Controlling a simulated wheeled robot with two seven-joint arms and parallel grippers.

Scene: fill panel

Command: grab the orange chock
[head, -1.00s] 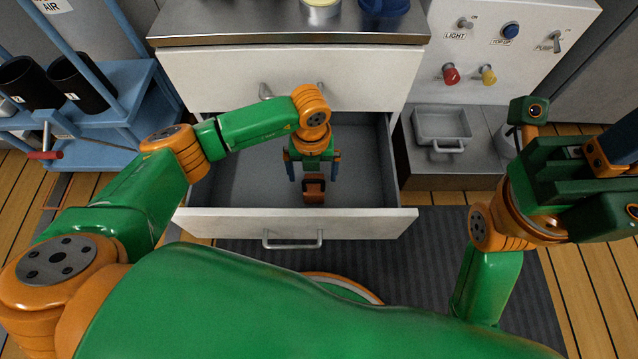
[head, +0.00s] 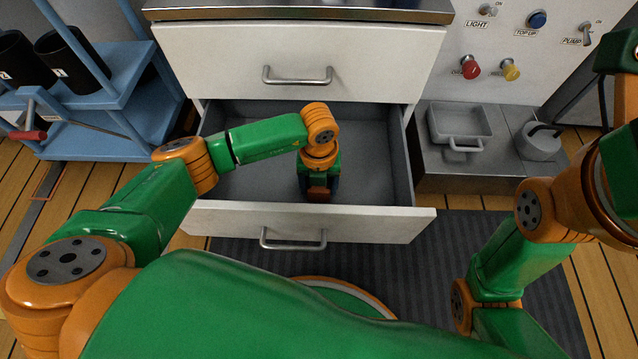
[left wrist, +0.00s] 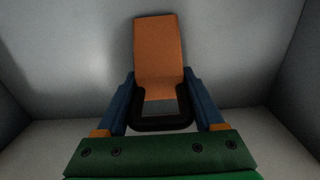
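The orange chock (head: 319,193) is in the open drawer (head: 368,165), near its front wall. In the left wrist view the chock (left wrist: 158,55) is an orange block with a black loop handle (left wrist: 160,124) at its near end. My left gripper (head: 318,186) points down into the drawer. Its blue fingers lie against both sides of the chock, and in the left wrist view the gripper (left wrist: 159,72) shows no clear gap there. The chock appears to rest on the drawer floor. My right gripper is out of view; only parts of that arm show at the right.
A closed drawer (head: 300,62) is above. A grey tray (head: 460,122) and a grey pot (head: 538,142) stand to the right. A blue rack (head: 110,85) with black cylinders is at the left.

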